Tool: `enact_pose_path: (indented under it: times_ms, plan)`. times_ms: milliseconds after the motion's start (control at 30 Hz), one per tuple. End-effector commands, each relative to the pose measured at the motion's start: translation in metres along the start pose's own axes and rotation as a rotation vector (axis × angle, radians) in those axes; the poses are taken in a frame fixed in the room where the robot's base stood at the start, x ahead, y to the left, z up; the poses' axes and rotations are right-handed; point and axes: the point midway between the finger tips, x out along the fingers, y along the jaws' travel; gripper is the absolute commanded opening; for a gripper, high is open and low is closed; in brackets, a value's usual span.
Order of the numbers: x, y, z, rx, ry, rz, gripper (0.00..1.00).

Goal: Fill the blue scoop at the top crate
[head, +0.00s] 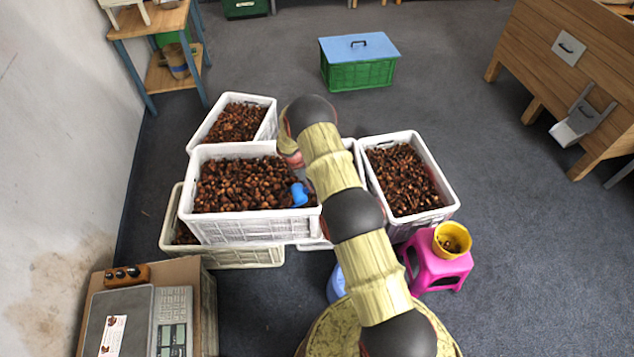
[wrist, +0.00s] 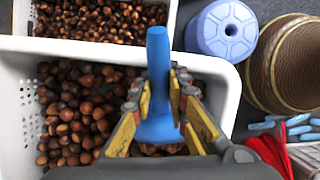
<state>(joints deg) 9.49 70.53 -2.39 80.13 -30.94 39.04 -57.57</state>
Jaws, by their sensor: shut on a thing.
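The top crate (head: 240,231) is white, stacked on other crates and heaped with brown chestnuts (head: 240,183). The blue scoop (head: 299,194) is at this crate's right end, among the chestnuts. In the wrist view, my gripper (wrist: 160,92) is shut on the blue scoop (wrist: 157,52), its fingers on either side of it. The scoop lies over the crate (wrist: 219,68) and its chestnuts (wrist: 75,110). My arm hides most of my gripper in the head view. How much the scoop holds cannot be seen.
White crates of chestnuts stand behind (head: 268,104) and to the right (head: 437,215). A pink stool (head: 437,268) bears a yellow bucket (head: 452,238). A scale (head: 135,322) stands at the lower left. Open floor lies around the green box (head: 358,75).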

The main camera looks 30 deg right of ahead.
Motion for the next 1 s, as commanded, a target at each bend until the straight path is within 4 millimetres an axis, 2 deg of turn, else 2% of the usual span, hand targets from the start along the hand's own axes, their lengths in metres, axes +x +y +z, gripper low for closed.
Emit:
enact_pose_path:
  times_ms: [233, 600, 800, 900, 1000]
  plan:
    - [0.013, -0.001, -0.023, -0.001, 0.050, -0.002, 0.00]
    - [0.022, 0.000, -0.057, -0.001, 0.155, 0.001, 0.00]
    - [0.027, 0.001, -0.072, 0.000, 0.281, 0.001, 0.00]
    - [0.028, 0.002, -0.078, 0.002, 0.339, 0.004, 0.00]
    - [0.024, 0.002, -0.071, 0.002, 0.394, 0.002, 0.00]
